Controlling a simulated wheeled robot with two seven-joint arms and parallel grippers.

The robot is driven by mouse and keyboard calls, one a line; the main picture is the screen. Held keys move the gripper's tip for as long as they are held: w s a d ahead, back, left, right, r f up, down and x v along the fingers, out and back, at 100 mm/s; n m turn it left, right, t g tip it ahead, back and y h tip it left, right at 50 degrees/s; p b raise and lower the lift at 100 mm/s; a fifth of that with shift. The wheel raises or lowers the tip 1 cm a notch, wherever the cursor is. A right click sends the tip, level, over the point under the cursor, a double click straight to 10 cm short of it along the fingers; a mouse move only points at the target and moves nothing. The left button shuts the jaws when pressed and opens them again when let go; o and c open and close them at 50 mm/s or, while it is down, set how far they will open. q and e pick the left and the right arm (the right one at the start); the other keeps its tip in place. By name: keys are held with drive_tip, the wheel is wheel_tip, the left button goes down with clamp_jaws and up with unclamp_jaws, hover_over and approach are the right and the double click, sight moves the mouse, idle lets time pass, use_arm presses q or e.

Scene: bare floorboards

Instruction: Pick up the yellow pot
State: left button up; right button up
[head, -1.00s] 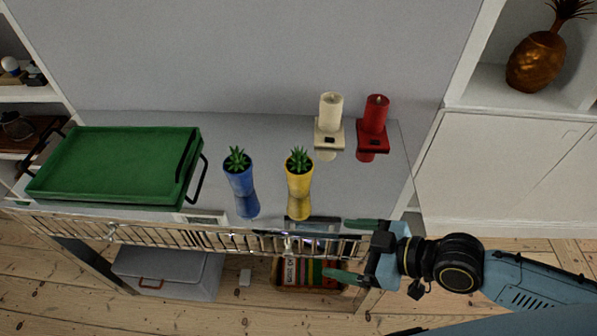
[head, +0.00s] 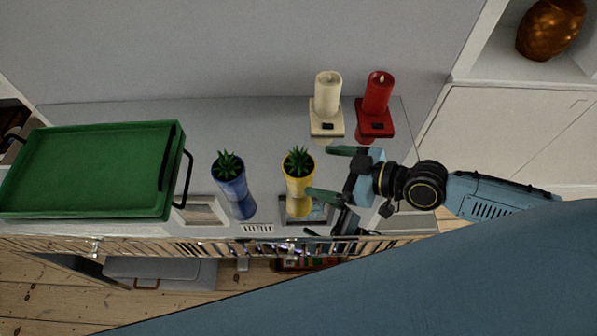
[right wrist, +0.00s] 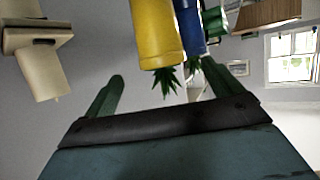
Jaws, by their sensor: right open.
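The yellow pot (head: 299,187) holds a small green plant and stands upright near the front edge of the grey cabinet top. My right gripper (head: 318,172) is open and empty, just to the right of the pot, with its green fingers pointing toward it. The lower finger tip lies by the pot's right side in the head view; I cannot tell whether it touches. In the right wrist view the yellow pot (right wrist: 158,35) appears upside down, ahead of the open fingers (right wrist: 160,90). My left gripper is not in view.
A blue pot (head: 233,186) with a plant stands left of the yellow one. A green tray (head: 85,205) lies farther left. A cream candle (head: 328,93) and a red candle (head: 377,93) stand behind.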

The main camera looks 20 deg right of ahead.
sight(310, 169)
drive_tip(key=x, duration=0.2)
drive_tip(key=shift+w+a+f, duration=0.1)
drive_tip(key=shift+w+a, duration=0.1)
drive_tip(key=x, duration=0.3)
drive_tip(key=shift+a, duration=0.25)
drive_tip(key=shift+w+a+f, duration=0.35)
drive_tip(key=shift+w+a, duration=0.05)
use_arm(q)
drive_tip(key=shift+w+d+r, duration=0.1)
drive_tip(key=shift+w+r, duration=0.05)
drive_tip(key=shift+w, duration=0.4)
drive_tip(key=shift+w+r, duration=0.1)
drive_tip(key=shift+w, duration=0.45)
use_arm(e)
drive_tip(key=shift+c, duration=0.4)
drive_tip(key=c, duration=1.2)
drive_tip(key=shift+r, duration=0.1)
drive_tip(key=shift+c, duration=0.4)
